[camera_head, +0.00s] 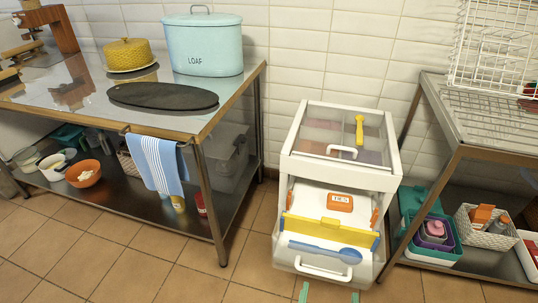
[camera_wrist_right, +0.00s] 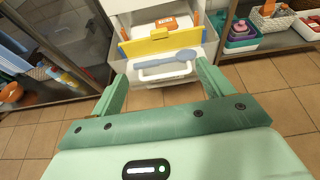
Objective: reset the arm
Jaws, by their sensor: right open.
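My right gripper (camera_head: 329,295) shows only as two green fingertips at the bottom edge of the head view. In the right wrist view its two green fingers (camera_wrist_right: 163,82) stand wide apart with nothing between them. It is in front of the white drawer unit (camera_head: 337,186), just short of the open lower drawer's white handle (camera_head: 323,272). In the wrist view the handle (camera_wrist_right: 165,74) appears between the fingers, seemingly beyond them; whether they touch it cannot be told. The drawer holds a blue spoon (camera_head: 325,250), a yellow divider (camera_head: 328,232) and an orange labelled box (camera_head: 340,202). My left gripper is not in view.
A steel table (camera_head: 205,122) stands left, with a blue LOAF tin (camera_head: 203,45), a yellow dish (camera_head: 128,53) and a dark oval board (camera_head: 163,96). A striped towel (camera_head: 160,165) hangs from its front. A rack (camera_head: 478,115) stands right. The tiled floor in front is clear.

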